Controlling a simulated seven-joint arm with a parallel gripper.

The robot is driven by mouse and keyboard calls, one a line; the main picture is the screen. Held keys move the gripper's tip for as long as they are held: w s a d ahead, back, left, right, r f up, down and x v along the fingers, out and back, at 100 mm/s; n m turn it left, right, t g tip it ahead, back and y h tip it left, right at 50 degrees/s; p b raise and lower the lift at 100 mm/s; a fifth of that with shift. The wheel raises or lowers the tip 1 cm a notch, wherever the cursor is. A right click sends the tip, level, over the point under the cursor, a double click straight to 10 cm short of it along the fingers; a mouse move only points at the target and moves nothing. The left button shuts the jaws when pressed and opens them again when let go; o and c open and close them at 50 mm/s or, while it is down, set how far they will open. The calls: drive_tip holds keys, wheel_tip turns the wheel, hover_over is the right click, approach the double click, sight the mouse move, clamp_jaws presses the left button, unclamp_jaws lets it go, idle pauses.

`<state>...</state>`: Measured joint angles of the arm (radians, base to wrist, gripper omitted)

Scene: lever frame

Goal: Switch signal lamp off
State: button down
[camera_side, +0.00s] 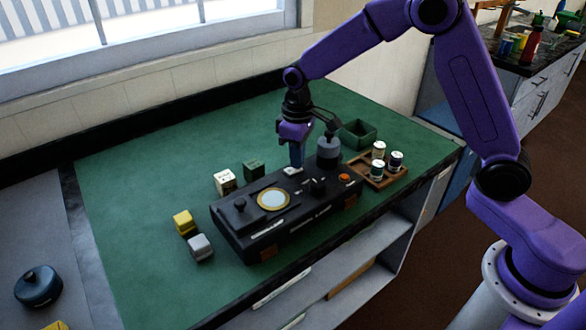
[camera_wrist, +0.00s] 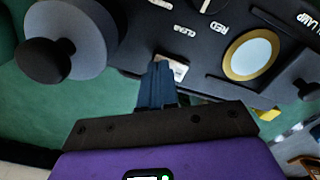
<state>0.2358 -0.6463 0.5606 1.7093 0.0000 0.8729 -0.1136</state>
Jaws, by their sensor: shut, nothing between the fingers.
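A black control box (camera_side: 285,228) stands on the green table top, with white lettering on its front. A round lamp (camera_side: 273,199) with a gold ring and pale face is set in its top. It also shows in the wrist view (camera_wrist: 251,54); I cannot tell whether it is lit. A small pale switch (camera_side: 292,171) sits at the box's back edge, and shows in the wrist view (camera_wrist: 176,67) near the word "CLEAR". My gripper (camera_side: 297,166) is shut and empty, pointing down at this switch. Its blue fingertips (camera_wrist: 160,68) partly hide it; contact is unclear.
A grey cylinder with a knob (camera_side: 329,149) stands right of my gripper. An orange button (camera_side: 344,177) and a black knob (camera_side: 318,185) are on the box. A wooden tray (camera_side: 372,178) with jars, a green bin (camera_side: 358,134) and several small blocks are nearby.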

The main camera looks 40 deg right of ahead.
drive_tip(key=shift+r, duration=3.25)
drive_tip(key=shift+s, duration=0.1)
drive_tip(key=shift+n, duration=0.8)
drive_tip(key=s, duration=0.2)
drive_tip(key=s+r, duration=0.1)
drive_tip(key=s, duration=0.2)
drive_tip(key=s+a, duration=0.1)
drive_tip(key=s, duration=0.1)
drive_tip(key=shift+s+r, duration=0.15)
drive_tip(key=shift+r, duration=0.15)
drive_tip(key=s+d+n, duration=0.2)
drive_tip(key=s+d, duration=0.2)
drive_tip(key=s, duration=0.9)
drive_tip(key=s+d+f+n, duration=0.1)
drive_tip(key=s+d+n, duration=0.2)
drive_tip(key=s, duration=1)
drive_tip(key=shift+d, duration=0.75)
